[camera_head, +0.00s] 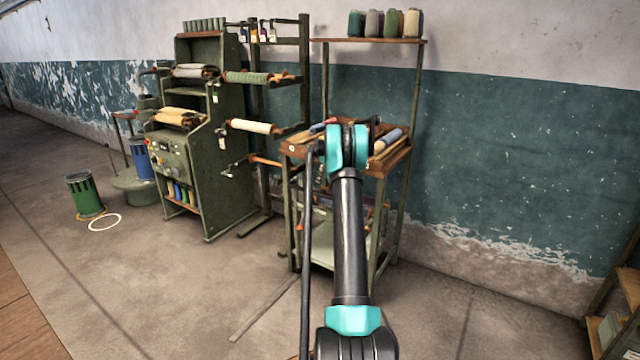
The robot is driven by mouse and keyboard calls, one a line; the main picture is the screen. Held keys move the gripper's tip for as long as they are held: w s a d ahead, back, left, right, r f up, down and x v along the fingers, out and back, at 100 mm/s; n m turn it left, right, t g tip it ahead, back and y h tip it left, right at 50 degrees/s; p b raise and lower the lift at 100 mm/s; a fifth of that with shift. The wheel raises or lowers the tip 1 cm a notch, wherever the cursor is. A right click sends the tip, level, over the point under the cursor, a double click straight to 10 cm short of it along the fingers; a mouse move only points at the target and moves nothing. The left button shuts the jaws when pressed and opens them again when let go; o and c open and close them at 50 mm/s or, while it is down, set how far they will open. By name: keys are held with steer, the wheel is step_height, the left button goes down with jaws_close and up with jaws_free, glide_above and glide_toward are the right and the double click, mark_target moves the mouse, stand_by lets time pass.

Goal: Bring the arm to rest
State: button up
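My arm rises from the bottom edge of the head view, with a dark grey link between teal joints. Its upper teal joint overlaps the small wooden-topped workbench (298,152). A thin black part of my arm runs down along the left of the link. I cannot make out my gripper or its fingers; they are hidden or out of frame.
A green machine cabinet (222,135) with fabric rolls on side arms stands left of the bench. A shelf (632,290) stands at the right edge. The front-left floor is clear.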

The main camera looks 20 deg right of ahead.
steer(key=shift+s+r, duration=0.25)
steer(key=shift+r, duration=0.4)
steer(key=s+a+r+m, duration=0.2)
steer(key=s+a+r, duration=0.1)
steer(key=s+a, duration=0.8)
steer(key=s+a+r+m, duration=0.2)
steer(key=s+a+r, duration=0.2)
steer(key=s+a, duration=0.65)
steer(key=s+a+f+m, duration=0.1)
steer(key=s+a+f, duration=0.2)
steer(key=s, duration=1)
steer(key=s+a+f+m, duration=0.1)
steer(key=s+f, duration=0.3)
steer(key=s, duration=0.9)
steer(key=s+a+f+m+h, duration=0.1)
steer(key=s+a+f, duration=0.3)
steer(key=s, duration=0.8)
steer(key=shift+s+a+f+m+g, duration=0.15)
steer(key=shift+s+a+m+g, duration=0.15)
steer(key=shift+s+g, duration=0.1)
